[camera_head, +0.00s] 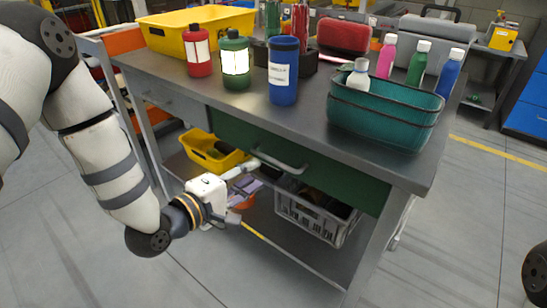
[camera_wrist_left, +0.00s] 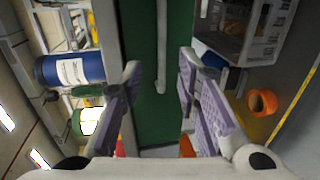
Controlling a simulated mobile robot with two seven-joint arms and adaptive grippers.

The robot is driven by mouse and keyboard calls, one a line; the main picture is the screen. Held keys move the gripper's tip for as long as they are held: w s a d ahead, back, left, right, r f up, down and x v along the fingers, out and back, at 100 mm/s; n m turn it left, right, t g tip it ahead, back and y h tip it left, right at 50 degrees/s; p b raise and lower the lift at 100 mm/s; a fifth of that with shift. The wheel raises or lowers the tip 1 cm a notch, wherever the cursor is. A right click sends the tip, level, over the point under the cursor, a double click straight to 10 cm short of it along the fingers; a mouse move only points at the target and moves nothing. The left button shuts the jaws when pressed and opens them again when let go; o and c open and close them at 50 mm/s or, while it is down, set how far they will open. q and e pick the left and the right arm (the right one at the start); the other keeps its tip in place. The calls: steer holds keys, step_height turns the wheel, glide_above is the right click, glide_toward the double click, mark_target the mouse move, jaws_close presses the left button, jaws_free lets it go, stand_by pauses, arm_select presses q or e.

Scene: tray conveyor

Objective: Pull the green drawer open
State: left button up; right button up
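The green drawer (camera_head: 335,170) is shut under the workbench top, its front flush with the frame. A pale bar handle (camera_head: 278,160) runs across its front; in the left wrist view the handle (camera_wrist_left: 161,50) appears upright against the green drawer front (camera_wrist_left: 181,30). My left gripper (camera_head: 247,186) is open, in front of and slightly below the handle's left end. In the left wrist view its two purple-padded fingers (camera_wrist_left: 158,72) lie on either side of the handle's near end, with nothing gripped. Whether a finger touches the handle cannot be told. My right gripper is not in view.
The workbench top (camera_head: 300,118) holds a teal basket (camera_head: 385,118), a yellow bin (camera_head: 160,38) and several bottles. Below the drawer are a yellow tray (camera_head: 215,160) and a grey crate (camera_head: 318,222). The floor (camera_head: 430,240) in front of the bench is clear.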

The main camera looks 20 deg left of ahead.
mark_target(274, 162)
arm_select(q)
steer(key=b+x, duration=0.1)
steer(key=x, duration=0.8)
steer(key=shift+w+d+f, duration=0.1)
steer(key=shift+w+f, duration=0.05)
steer(key=shift+w, duration=0.05)
steer(key=shift+c, duration=0.6)
jaws_close()
